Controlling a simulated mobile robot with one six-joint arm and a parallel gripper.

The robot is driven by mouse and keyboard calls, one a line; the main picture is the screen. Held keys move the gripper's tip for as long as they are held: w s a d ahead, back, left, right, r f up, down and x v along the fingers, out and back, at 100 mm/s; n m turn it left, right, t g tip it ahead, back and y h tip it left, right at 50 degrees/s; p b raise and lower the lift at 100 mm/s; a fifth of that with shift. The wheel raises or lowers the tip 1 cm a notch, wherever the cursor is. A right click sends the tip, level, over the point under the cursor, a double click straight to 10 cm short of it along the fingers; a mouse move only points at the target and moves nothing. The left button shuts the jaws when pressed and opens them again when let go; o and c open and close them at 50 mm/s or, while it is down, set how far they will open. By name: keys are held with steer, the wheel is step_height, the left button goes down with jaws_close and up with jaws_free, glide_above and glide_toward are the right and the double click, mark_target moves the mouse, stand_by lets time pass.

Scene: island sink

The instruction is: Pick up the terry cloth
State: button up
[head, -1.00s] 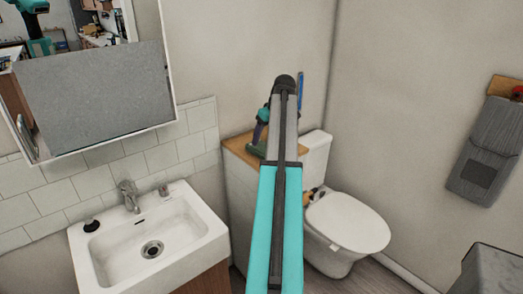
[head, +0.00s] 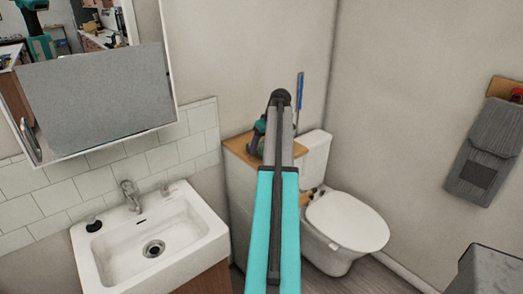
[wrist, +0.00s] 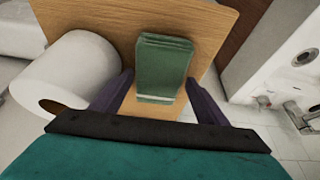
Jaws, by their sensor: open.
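The terry cloth (wrist: 164,65) is a dark green folded stack with a pale stripe near its lower edge in the wrist view. It lies on a wooden board. My gripper (wrist: 157,85) is open, with one dark purple finger on each side of the cloth. Gaps show between the fingers and the cloth; whether either finger touches it I cannot tell. In the head view my gripper (head: 258,141) is low over the wooden top, and the cloth is mostly hidden by it.
A white paper roll (wrist: 72,72) lies close to the left finger. The wooden top (head: 238,147) caps a cabinet between the sink (head: 185,222) and the toilet (head: 345,220). A blue stick (head: 299,95) stands behind. A grey wall pouch (head: 485,150) hangs at right.

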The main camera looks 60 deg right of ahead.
mark_target(260, 145)
steer(key=shift+c, duration=0.4)
steer(key=c, duration=0.7)
steer(key=shift+r, duration=0.15)
steer(key=shift+c, duration=0.2)
steer(key=shift+r+b, duration=0.55)
steer(key=shift+r, duration=0.8)
steer(key=shift+s+r, duration=0.1)
steer(key=shift+r, duration=0.2)
steer(key=s+a+r+b, duration=0.1)
steer(key=s+a+b, duration=0.2)
steer(key=s+a, duration=0.6)
steer(key=shift+s+a+r, duration=0.2)
steer(key=shift+s+a, duration=0.15)
steer(key=shift+s, duration=1.5)
